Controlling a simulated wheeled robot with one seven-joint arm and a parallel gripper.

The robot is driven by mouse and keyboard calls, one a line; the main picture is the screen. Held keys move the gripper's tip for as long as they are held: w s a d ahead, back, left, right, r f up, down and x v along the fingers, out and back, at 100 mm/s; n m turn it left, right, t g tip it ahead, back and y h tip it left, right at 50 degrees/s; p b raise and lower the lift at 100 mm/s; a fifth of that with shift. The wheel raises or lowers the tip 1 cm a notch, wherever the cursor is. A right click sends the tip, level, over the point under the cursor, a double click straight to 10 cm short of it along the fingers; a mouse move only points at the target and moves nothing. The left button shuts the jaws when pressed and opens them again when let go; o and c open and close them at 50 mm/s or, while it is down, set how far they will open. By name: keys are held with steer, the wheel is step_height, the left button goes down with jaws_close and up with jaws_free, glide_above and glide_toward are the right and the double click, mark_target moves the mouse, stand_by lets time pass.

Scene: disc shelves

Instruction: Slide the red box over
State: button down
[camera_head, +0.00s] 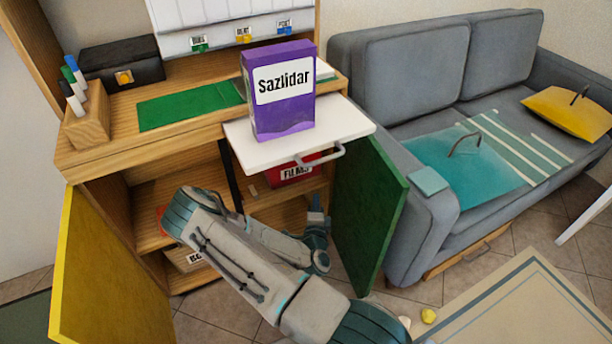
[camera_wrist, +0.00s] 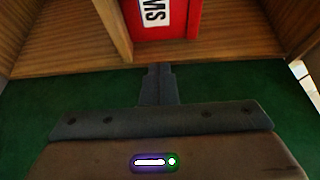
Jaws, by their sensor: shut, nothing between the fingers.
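The red box (camera_head: 290,174) with a white "FILMS" label stands in the cabinet's right compartment, under the white pull-out shelf, which hides its top. In the wrist view the red box (camera_wrist: 190,22) shows at the top centre, label sideways, beside a wooden divider. My gripper (camera_head: 318,216) is at the front of that compartment, lower and to the right of the box. In the wrist view its fingers (camera_wrist: 158,70) are shut and empty, pointing toward the box. A gap seems to lie between the fingertips and the box.
The white pull-out shelf (camera_head: 300,140) juts out above, carrying a purple "Sazlidar" box (camera_head: 280,118). An open green door (camera_head: 367,215) stands right of my gripper, an open yellow door (camera_head: 105,275) at the left. A wooden divider (camera_wrist: 112,28) borders the compartment. A grey sofa (camera_head: 440,190) stands further right.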

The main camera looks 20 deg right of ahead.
steer(key=b+x, duration=0.1)
steer(key=x, duration=0.3)
steer(key=a+b+x, duration=0.1)
steer(key=b+x, duration=0.1)
steer(key=x, duration=0.2)
steer(key=w+a+b+x, duration=0.1)
steer(key=x, duration=0.3)
steer(key=shift+w, duration=0.25)
steer(key=shift+r, duration=0.1)
